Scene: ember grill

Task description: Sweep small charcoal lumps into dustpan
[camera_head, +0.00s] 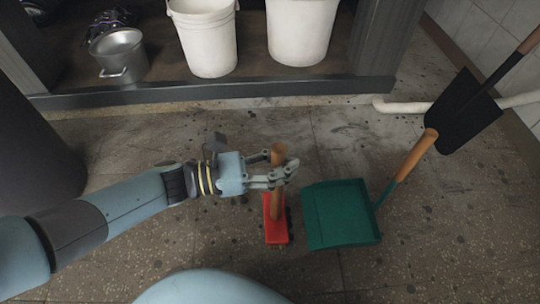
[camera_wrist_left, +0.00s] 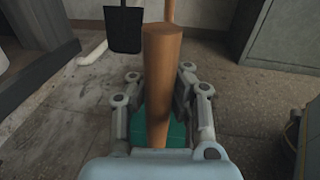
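A hand brush with a red head (camera_head: 275,232) and an upright wooden handle (camera_head: 277,155) stands on the floor. My left gripper (camera_head: 280,174) is shut on the handle, its fingers on either side. In the left wrist view the handle (camera_wrist_left: 161,85) rises between the fingers (camera_wrist_left: 162,100). A green dustpan (camera_head: 340,212) lies just right of the brush, its wooden handle (camera_head: 415,155) leaning up to the right. Part of it shows behind the brush handle in the wrist view (camera_wrist_left: 176,134). Small dark specks dot the floor; I cannot tell lumps from stains. My right gripper is not in view.
A low shelf (camera_head: 220,92) at the back holds two white buckets (camera_head: 205,40) (camera_head: 300,30) and a metal pot (camera_head: 120,55). A black shovel (camera_head: 463,112) and a pale pipe (camera_head: 405,107) are at the right. The floor in front of the shelf is open.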

